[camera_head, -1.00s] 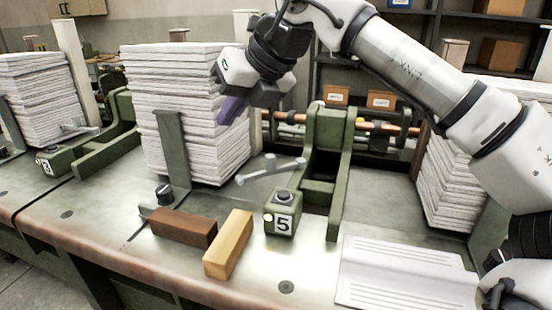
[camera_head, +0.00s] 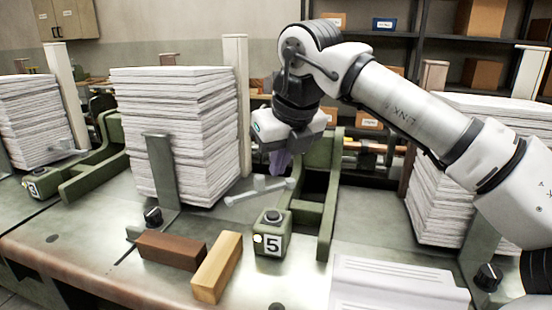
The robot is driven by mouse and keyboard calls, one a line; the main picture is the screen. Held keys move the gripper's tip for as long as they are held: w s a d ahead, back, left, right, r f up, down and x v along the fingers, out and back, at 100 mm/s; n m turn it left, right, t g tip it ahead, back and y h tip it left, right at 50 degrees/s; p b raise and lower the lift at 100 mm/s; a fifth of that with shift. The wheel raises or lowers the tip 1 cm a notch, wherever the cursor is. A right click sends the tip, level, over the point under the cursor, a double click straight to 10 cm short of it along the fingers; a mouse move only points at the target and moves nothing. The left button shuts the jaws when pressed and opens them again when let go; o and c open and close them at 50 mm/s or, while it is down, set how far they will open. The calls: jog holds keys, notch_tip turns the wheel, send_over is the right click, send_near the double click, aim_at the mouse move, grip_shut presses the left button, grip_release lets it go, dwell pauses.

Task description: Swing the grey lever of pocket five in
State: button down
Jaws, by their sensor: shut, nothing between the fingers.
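The grey lever (camera_head: 258,191) of pocket five lies low over the table between the paper stack and the green bracket, with a short upright peg on it. The green block marked 5 (camera_head: 271,234) stands just in front, with a dark button on top and a small light on its left.
A tall paper stack (camera_head: 180,125) stands left, behind a grey upright plate (camera_head: 161,170). The green bracket (camera_head: 321,190) rises right of the lever. A brown block (camera_head: 171,250) and a tan block (camera_head: 217,267) lie in front. White folded sheets (camera_head: 390,285) lie at the right.

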aim_at(262, 179)
jog(key=x, duration=0.7)
jog(key=shift+f+p, duration=0.2)
jog(key=shift+p, duration=0.2)
jog(key=shift+w+a+p, duration=0.35)
jog(key=shift+w+a, duration=0.15)
jog(key=shift+w, duration=0.4)
jog(key=shift+w+a+p, duration=0.3)
jog(key=shift+w+a, duration=0.15)
jog(key=shift+w, duration=0.45)
